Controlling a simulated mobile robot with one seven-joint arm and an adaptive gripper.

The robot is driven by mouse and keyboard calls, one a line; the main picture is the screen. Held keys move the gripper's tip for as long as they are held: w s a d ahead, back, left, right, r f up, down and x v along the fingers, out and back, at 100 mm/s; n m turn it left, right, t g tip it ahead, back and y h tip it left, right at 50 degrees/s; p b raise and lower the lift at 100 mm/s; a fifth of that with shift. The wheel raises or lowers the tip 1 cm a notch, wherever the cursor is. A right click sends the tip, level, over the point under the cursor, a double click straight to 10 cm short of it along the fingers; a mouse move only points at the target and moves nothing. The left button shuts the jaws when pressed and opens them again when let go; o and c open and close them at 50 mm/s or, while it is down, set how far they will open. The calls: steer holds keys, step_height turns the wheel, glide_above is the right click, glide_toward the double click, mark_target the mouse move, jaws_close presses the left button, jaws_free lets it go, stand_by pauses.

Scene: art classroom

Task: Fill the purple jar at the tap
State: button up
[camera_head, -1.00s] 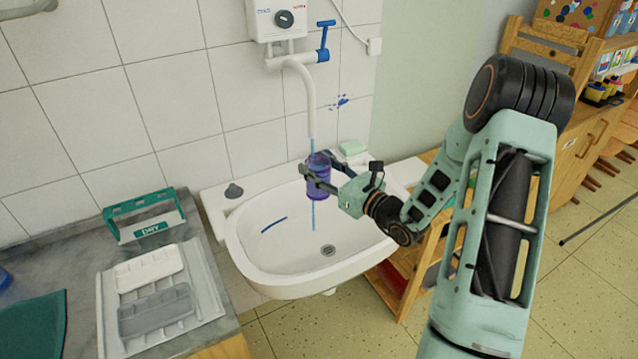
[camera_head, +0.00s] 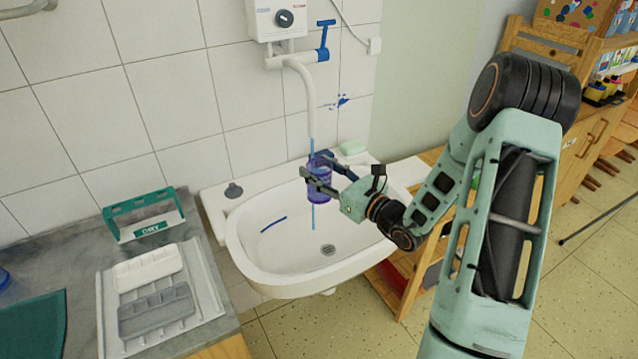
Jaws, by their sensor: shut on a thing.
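The purple jar (camera_head: 319,189) is upright, held in the air over the white sink (camera_head: 258,262). My gripper (camera_head: 322,177) is shut on it from the right, with its fingers around the jar's side. The tap spout (camera_head: 307,88) curves down from the white heater box (camera_head: 277,18) on the wall. A thin blue stream of water (camera_head: 312,148) falls from the spout to the jar, and a stream also shows below the jar. The blue tap lever (camera_head: 325,35) stands up beside the spout. The level inside the jar cannot be made out.
A green rack marked DRY (camera_head: 146,213) and a tray with palettes (camera_head: 205,300) stand on the counter at left. A black plug (camera_head: 233,190) and a green soap (camera_head: 352,147) lie on the sink's rim. A wooden shelf stands at right.

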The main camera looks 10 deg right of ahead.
steer(key=s, duration=0.6)
steer(key=shift+s+d, duration=0.15)
steer(key=shift+s, duration=0.15)
steer(key=shift+m+t+h, duration=0.3)
steer(key=shift+h, duration=0.1)
steer(key=s+r+p, duration=0.1)
steer(key=s+p, duration=0.1)
steer(key=p, duration=0.2)
steer(key=s+r+p, duration=0.2)
steer(key=p, duration=0.2)
steer(key=shift+s+a+r, duration=0.2)
